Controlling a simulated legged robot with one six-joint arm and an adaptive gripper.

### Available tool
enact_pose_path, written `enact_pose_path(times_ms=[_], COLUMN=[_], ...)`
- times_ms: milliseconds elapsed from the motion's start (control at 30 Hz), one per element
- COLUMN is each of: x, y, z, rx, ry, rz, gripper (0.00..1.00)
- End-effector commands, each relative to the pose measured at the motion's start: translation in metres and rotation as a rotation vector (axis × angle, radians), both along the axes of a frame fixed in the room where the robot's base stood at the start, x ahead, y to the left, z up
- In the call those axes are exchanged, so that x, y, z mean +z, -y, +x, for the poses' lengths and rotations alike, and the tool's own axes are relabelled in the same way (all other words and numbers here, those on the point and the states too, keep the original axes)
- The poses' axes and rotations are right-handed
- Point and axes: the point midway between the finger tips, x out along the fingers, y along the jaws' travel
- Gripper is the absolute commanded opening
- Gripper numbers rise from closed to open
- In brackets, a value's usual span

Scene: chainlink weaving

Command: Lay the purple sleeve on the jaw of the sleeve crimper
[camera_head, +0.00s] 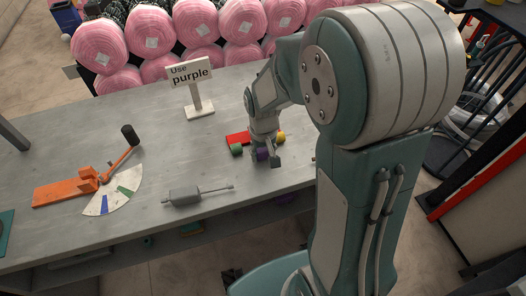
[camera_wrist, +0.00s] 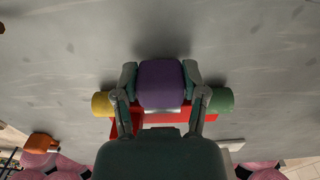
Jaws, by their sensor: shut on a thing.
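The purple sleeve (camera_wrist: 160,84) is between the two fingers of my gripper (camera_wrist: 160,92), which is shut on it. In the head view the purple sleeve (camera_head: 262,154) shows small at the fingertips of my gripper (camera_head: 264,157), over the table by the red holder (camera_head: 238,138). I cannot tell whether the sleeve still touches the holder or table. What looks like the sleeve crimper, an orange tool (camera_head: 62,192) with a black-knobbed lever (camera_head: 128,136), stands at the table's left, well apart from my gripper. Its jaw is too small to make out clearly.
A green sleeve (camera_head: 236,150) and a yellow sleeve (camera_head: 281,136) flank the purple one. A sign reading "Use purple" (camera_head: 190,74) stands behind. A grey tool with a rod (camera_head: 185,196) and a fan-shaped scale (camera_head: 112,197) lie between gripper and orange tool. Pink rolls line the back.

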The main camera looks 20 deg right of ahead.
Motion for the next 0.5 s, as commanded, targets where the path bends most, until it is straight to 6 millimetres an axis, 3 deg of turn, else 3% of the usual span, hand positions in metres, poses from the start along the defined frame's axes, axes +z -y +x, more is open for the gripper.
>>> enact_pose_path(times_ms=[333,367,400,433,500], x=[-0.0061,-0.0058,-0.0057,-0.0057,-0.0057], y=[0.0,0.0,0.0,0.0,0.0], z=[-0.0004,-0.0003,-0.0002,-0.0002,-0.0002], rx=[0.0,0.0,0.0,0.0,0.0], ry=[-0.002,-0.001,-0.001,-0.001,-0.001], rz=[0.0,0.0,0.0,0.0,0.0], gripper=[0.09,0.69,0.87,0.96,0.96])
